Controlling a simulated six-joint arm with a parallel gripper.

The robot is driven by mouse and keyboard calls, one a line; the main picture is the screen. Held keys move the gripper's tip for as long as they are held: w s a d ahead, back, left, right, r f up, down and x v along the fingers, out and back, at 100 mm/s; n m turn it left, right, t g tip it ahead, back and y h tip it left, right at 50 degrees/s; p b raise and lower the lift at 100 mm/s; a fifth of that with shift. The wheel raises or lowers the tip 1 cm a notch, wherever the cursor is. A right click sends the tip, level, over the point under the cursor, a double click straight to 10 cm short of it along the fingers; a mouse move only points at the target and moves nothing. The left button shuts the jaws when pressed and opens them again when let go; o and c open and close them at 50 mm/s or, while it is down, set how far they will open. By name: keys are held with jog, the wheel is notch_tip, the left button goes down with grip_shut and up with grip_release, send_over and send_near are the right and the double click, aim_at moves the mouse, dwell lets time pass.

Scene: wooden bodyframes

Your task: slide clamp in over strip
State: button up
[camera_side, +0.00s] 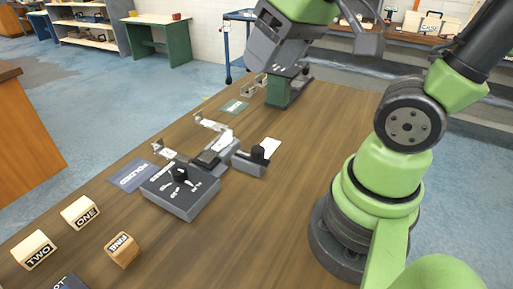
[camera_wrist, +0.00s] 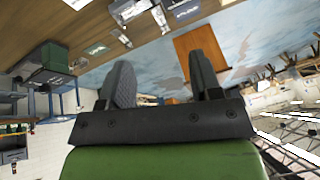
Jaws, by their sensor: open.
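A small grey clamp with a black knob (camera_side: 257,156) sits on the wooden table in the side view. It lies at the right end of a low grey fixture (camera_side: 212,153), beside a pale strip or card (camera_side: 270,147). I cannot tell whether the clamp overlaps the strip. My gripper (camera_wrist: 160,68) is open and empty in the wrist view, its two dark fingers apart. In the side view it is high above the far part of the table, well away from the clamp, and partly cut off by the top edge.
A grey control box with a black knob (camera_side: 180,193) stands left of the fixture. Lettered wooden blocks (camera_side: 80,213) lie at the near left. A green stand (camera_side: 285,90) is at the far end, below my gripper. The table's right middle is bare.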

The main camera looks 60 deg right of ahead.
jog(key=w+d+f+n+g, duration=0.3)
jog(key=w+d+f, duration=0.1)
jog(key=w+f, duration=0.15)
jog(key=n+g+h, duration=0.1)
jog(key=n+g, duration=0.1)
send_over(258, 148)
notch_tip(258, 148, down, 9)
jog(key=shift+f, duration=0.2)
notch_tip(258, 148, down, 9)
jog(key=shift+f, duration=0.1)
jog(key=shift+c, duration=0.2)
